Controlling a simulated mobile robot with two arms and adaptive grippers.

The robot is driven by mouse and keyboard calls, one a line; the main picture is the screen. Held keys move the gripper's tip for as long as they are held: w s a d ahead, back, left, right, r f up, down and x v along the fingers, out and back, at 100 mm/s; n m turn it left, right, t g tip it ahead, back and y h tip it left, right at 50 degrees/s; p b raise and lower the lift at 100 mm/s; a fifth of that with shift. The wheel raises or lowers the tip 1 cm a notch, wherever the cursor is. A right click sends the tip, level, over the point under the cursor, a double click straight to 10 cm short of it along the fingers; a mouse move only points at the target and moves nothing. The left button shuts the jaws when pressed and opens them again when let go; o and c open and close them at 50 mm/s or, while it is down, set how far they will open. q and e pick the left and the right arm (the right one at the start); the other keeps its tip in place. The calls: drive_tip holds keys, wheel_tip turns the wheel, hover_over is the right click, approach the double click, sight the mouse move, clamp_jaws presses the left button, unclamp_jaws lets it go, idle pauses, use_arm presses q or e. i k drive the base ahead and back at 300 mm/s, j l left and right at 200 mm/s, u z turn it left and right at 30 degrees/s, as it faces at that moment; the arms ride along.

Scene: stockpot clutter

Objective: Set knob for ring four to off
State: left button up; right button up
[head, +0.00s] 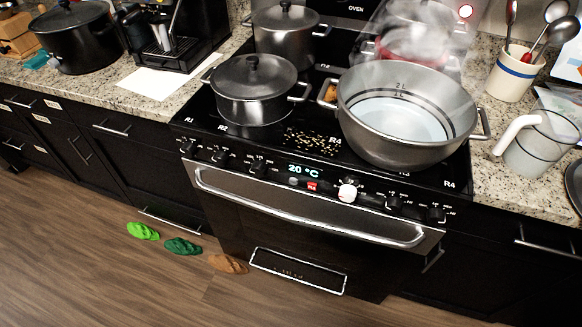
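The stove (310,215) has a row of black knobs along its front panel. Three are left of the display (303,169), which reads 20 °C. To its right are a pale knob (348,192) with a red mark, a black knob (396,202) and the rightmost black knob (436,214). An R4 label (449,184) is on the cooktop's front right edge, above the rightmost knob. Another R4 label shows near the cooktop's middle. The knob settings are too small to read. Neither of my grippers is in view.
A large open pot of water (405,158) overhangs the front right cooktop. Steam rises around a red pot (416,45) behind it. A lidded pot (252,103) stands front left. A clear jug (540,140) is on the right counter. Oven handle (300,215) projects below the knobs.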

sight(435, 217)
drive_tip(key=l+z, duration=0.1)
drive_tip(key=z, duration=0.65)
drive_tip(key=i+z, duration=0.1)
drive_tip(key=z, duration=0.25)
drive_tip(key=i+l, duration=0.05)
